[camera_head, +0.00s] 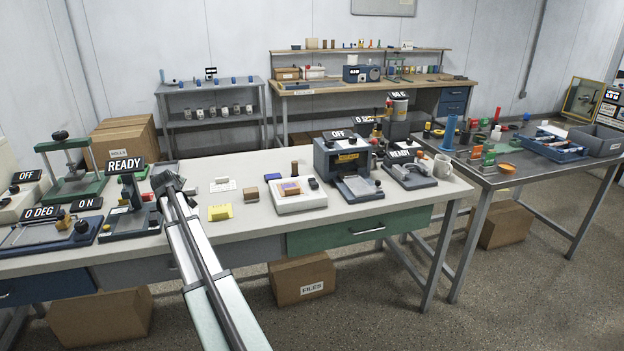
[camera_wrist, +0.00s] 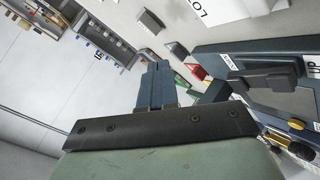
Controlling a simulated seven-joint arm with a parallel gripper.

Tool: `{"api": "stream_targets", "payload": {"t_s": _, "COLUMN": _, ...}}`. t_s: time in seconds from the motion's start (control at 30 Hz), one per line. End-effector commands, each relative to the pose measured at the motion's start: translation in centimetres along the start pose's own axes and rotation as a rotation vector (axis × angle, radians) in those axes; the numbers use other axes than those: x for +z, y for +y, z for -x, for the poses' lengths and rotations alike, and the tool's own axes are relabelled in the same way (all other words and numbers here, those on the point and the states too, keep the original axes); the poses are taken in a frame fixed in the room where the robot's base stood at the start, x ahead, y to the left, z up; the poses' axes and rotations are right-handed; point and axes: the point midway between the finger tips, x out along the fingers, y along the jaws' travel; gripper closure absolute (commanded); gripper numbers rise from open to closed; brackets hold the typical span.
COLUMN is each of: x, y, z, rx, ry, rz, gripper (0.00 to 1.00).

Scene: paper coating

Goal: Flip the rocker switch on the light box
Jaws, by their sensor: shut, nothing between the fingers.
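A low white box (camera_head: 300,202), which looks like the light box, sits on the middle of the white bench. Which way the switch is tipped is too small to tell. My gripper (camera_head: 166,174) is well to the left of the box, above the bench beside the green press marked READY. In the wrist view its fingers (camera_wrist: 155,83) are together and empty. I cannot make out the light box in the wrist view.
The READY press (camera_head: 126,210) stands close to my gripper. A yellow block (camera_head: 221,212), a white tray (camera_head: 222,185) and a small brown block (camera_head: 250,193) lie between gripper and box. A dark device marked OFF (camera_head: 343,160) stands just right of the box.

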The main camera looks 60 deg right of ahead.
Motion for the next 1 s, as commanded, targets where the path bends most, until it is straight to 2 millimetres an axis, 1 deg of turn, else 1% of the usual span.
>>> {"api": "stream_targets", "payload": {"t_s": 0.03, "x": 1.5, "y": 2.0, "z": -0.5, "rx": -0.006, "ry": -0.033, "rz": -0.036, "gripper": 1.0}}
{"api": "stream_targets", "payload": {"t_s": 0.1, "x": 3.5, "y": 4.3, "z": -0.7, "rx": -0.019, "ry": -0.078, "rz": -0.086, "gripper": 1.0}}
{"api": "stream_targets", "payload": {"t_s": 0.27, "x": 8.3, "y": 9.3, "z": -0.8, "rx": -0.051, "ry": -0.175, "rz": -0.202, "gripper": 1.0}}
{"api": "stream_targets", "payload": {"t_s": 0.3, "x": 9.4, "y": 10.5, "z": -0.7, "rx": -0.059, "ry": -0.198, "rz": -0.231, "gripper": 1.0}}
{"api": "stream_targets", "payload": {"t_s": 0.37, "x": 11.2, "y": 12.3, "z": -0.5, "rx": -0.072, "ry": -0.231, "rz": -0.275, "gripper": 1.0}}
{"api": "stream_targets", "payload": {"t_s": 0.4, "x": 12.4, "y": 13.5, "z": -0.3, "rx": -0.08, "ry": -0.254, "rz": -0.303, "gripper": 1.0}}
{"api": "stream_targets", "payload": {"t_s": 0.47, "x": 14.2, "y": 15.2, "z": 0.0, "rx": -0.093, "ry": -0.286, "rz": -0.347, "gripper": 1.0}}
{"api": "stream_targets", "payload": {"t_s": 0.6, "x": 18.4, "y": 19.1, "z": 1.1, "rx": -0.125, "ry": -0.358, "rz": -0.447, "gripper": 1.0}}
{"api": "stream_targets", "payload": {"t_s": 0.77, "x": 22.9, "y": 23.2, "z": 2.9, "rx": -0.164, "ry": -0.433, "rz": -0.561, "gripper": 1.0}}
{"api": "stream_targets", "payload": {"t_s": 0.8, "x": 24.1, "y": 24.2, "z": 3.4, "rx": -0.173, "ry": -0.451, "rz": -0.589, "gripper": 1.0}}
{"api": "stream_targets", "payload": {"t_s": 1.0, "x": 29.6, "y": 29.0, "z": 6.6, "rx": -0.225, "ry": -0.533, "rz": -0.726, "gripper": 1.0}}
